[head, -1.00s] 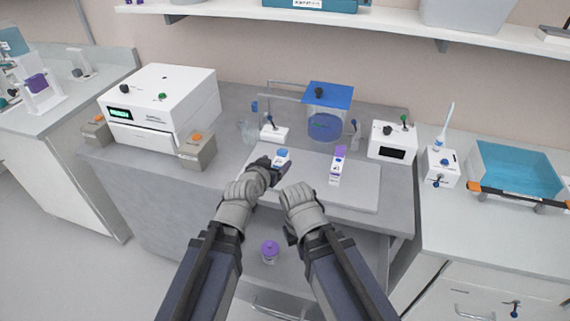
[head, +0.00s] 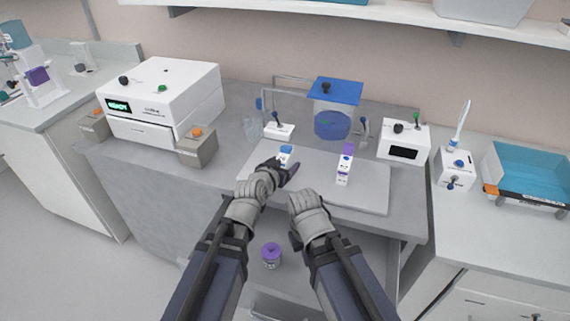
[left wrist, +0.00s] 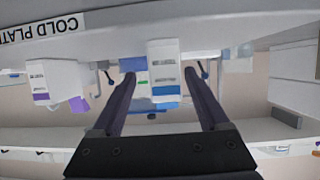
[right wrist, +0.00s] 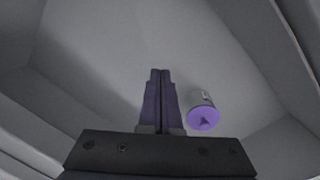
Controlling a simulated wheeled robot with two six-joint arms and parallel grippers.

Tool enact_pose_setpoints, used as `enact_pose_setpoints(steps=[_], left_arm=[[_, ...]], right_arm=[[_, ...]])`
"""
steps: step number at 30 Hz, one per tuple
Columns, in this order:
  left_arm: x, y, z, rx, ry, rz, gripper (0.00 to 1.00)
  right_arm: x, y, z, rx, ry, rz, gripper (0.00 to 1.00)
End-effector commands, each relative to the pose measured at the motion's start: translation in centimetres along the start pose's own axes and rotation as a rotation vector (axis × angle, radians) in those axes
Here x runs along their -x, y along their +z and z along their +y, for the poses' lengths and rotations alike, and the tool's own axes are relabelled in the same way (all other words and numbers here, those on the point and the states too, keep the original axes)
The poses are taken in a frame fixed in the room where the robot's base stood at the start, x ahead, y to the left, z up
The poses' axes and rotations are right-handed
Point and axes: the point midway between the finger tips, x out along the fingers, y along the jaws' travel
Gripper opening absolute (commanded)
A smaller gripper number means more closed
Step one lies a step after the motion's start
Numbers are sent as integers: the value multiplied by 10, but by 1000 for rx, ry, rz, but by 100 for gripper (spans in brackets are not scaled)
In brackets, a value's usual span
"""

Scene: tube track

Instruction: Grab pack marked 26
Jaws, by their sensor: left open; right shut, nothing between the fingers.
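Two small white packs stand on the pale cold plate (head: 368,198). One has a blue top (head: 286,152); the other, to its right, has a purple top (head: 345,165). Their markings are too small to read, so I cannot tell which is 26. My left gripper (head: 284,168) is open at the blue-topped pack, its fingers hiding the pack's lower part. In the left wrist view, upside down, this pack (left wrist: 164,68) shows between the two spread fingers, with the purple-topped pack (left wrist: 62,82) off to the left. My right gripper (right wrist: 160,74) is shut and empty, low before the bench.
A purple-lidded jar (head: 271,256) stands below the bench top, also beside my right fingers in the right wrist view (right wrist: 203,112). Behind the plate are a blue-lidded container (head: 335,105) and a small stand (head: 279,130). A white machine (head: 165,100) stands left.

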Motion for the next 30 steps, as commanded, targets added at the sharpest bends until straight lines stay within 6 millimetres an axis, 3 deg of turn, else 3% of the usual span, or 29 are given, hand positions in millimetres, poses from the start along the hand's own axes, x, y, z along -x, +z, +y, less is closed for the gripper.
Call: enact_pose_setpoints(steps=[1,8,18,26,30], left_arm=[[-8,1,0,0,0,0,78],[-13,0,-1,0,0,0,78],[-58,0,-7,0,0,0,78],[-59,-1,-6,0,0,0,78],[-59,-1,-6,0,0,0,62]], right_arm=[[-4,0,0,0,0,0,0],[-5,0,0,0,0,0,0],[-22,-1,-2,0,0,0,0],[-22,-1,-2,0,0,0,0],[-22,-1,-2,0,0,0,0]])
